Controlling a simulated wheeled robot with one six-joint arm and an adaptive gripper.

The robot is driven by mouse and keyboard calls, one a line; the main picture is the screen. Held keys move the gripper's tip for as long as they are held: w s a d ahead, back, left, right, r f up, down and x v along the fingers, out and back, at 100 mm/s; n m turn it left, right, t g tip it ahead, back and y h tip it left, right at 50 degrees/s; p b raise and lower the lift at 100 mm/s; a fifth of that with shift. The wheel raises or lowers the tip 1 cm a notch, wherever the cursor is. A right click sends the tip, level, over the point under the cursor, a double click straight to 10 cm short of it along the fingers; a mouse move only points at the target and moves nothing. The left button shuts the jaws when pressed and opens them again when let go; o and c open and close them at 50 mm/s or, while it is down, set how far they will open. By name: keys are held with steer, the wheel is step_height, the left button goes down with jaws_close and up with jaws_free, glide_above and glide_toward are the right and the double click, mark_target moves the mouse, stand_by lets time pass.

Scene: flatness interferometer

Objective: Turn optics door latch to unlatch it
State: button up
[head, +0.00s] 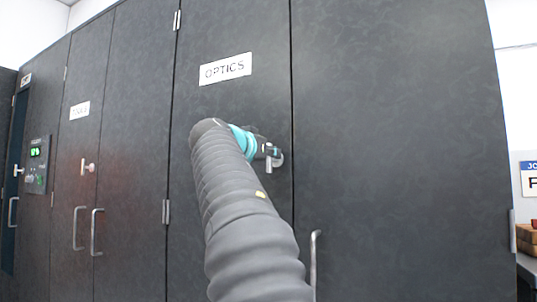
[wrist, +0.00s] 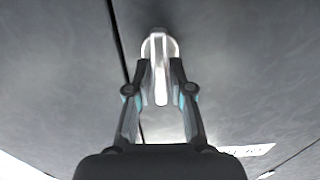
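The optics door (head: 235,110) is a dark panel with a white OPTICS label (head: 225,69); it looks closed. Its latch (head: 277,158) is a small silver handle near the door's right edge, partly hidden by my gripper in the head view. In the wrist view the bright latch handle (wrist: 161,88) lies between the two fingers of my gripper (wrist: 161,72), pointing along the picture's vertical. The fingers are partly drawn in, one on each side of the handle. Whether they press on it cannot be told. In the head view my gripper (head: 264,150) is at the latch.
A silver pull handle (head: 314,262) stands below the latch, right of my arm. Another cabinet to the left has its own latch (head: 88,167) and pull handles (head: 97,232). A control panel (head: 37,165) is farther left. A bench (head: 527,268) stands at the far right.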

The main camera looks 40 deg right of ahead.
jaws_close()
steer(key=shift+n, duration=0.3)
steer(key=n, duration=0.1)
steer(key=n+p, duration=0.1)
steer(key=n, duration=0.1)
steer(key=shift+w+a+r+n, duration=0.1)
steer(key=shift+w+n, duration=0.05)
steer(key=shift+n, duration=0.15)
steer(key=shift+w+a+f+n+p, duration=0.15)
steer(key=shift+n+p, duration=0.8)
steer(key=shift+n, duration=1.3)
steer(key=shift+w+d+f+n+p, duration=0.15)
steer(key=shift+n+p, duration=0.75)
steer(key=shift+n, duration=1.3)
steer(key=shift+a+f+n+p, duration=0.2)
steer(key=shift+n+p, duration=0.75)
steer(key=shift+n, duration=1.3)
